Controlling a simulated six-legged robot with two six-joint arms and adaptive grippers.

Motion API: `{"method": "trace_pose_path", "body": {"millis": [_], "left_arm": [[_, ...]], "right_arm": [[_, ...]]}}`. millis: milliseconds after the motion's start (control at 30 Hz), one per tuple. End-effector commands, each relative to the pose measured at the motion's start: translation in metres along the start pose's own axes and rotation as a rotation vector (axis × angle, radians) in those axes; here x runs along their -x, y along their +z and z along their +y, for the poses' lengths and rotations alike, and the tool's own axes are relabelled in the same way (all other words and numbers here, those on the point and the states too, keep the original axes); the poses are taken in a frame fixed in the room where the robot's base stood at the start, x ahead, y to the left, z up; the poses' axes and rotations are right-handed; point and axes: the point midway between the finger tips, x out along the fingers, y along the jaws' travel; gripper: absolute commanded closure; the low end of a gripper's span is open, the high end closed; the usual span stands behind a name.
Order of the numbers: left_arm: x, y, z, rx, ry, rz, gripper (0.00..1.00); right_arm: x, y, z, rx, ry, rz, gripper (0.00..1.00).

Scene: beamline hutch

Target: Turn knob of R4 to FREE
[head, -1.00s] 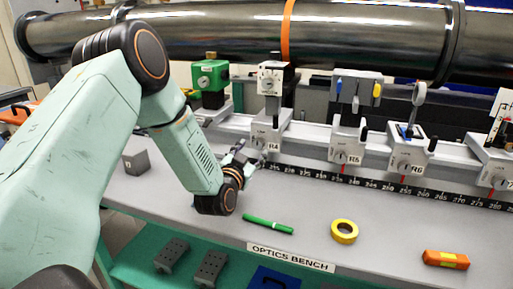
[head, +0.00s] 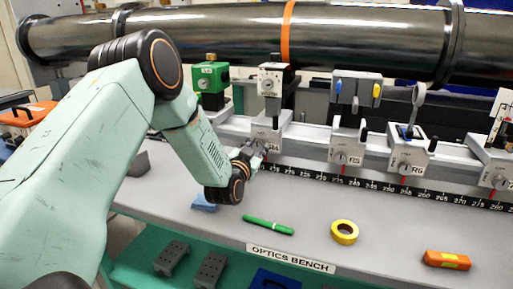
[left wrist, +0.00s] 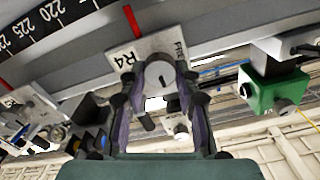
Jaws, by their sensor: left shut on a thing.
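The R4 carriage (head: 267,127) stands on the bench rail in the head view, with a white mount on top. Its round grey knob (left wrist: 160,77) faces the camera in the left wrist view, with a dark slot mark on its face. The R4 plate (left wrist: 130,65) carries the label R4 on one side of the knob and lettering that seems to read FREE on the other. My left gripper (left wrist: 163,85) is shut on the knob, one finger on each side. In the head view my left gripper (head: 251,157) partly covers the R4 label area.
The R5 carriage (head: 346,147) and R6 carriage (head: 408,158) stand to the right on the rail. A green mount (head: 210,80) stands left of R4.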

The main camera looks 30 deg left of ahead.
Motion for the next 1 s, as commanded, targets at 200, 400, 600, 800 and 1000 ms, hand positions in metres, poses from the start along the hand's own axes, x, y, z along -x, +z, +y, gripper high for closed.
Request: {"method": "trace_pose_path", "body": {"millis": [200, 400, 600, 800, 1000], "left_arm": [[0.0003, 0.0001, -0.0002, 0.0, -0.001, 0.0, 0.92], [0.0003, 0.0, -0.0001, 0.003, -0.001, 0.0, 0.99], [0.0002, 0.0001, -0.0002, 0.043, 0.0, 0.0, 1.0], [0.0002, 0.0004, -0.0007, 0.16, 0.0, 0.0, 1.0], [0.0002, 0.0007, -0.0016, 0.338, -0.001, 0.0, 1.0]], "right_arm": [[0.0, 0.0, 0.0, 0.0, 0.0, 0.0, 0.6], [0.0, -0.0001, 0.0, 0.0, 0.0, 0.0, 0.6], [-0.0008, 0.0, 0.0, 0.0, 0.0, 0.0, 0.6], [-0.0028, -0.0001, 0.0, 0.0, 0.0, 0.0, 0.6], [-0.0066, 0.0, 0.0, 0.0, 0.0, 0.0, 0.6]]}}
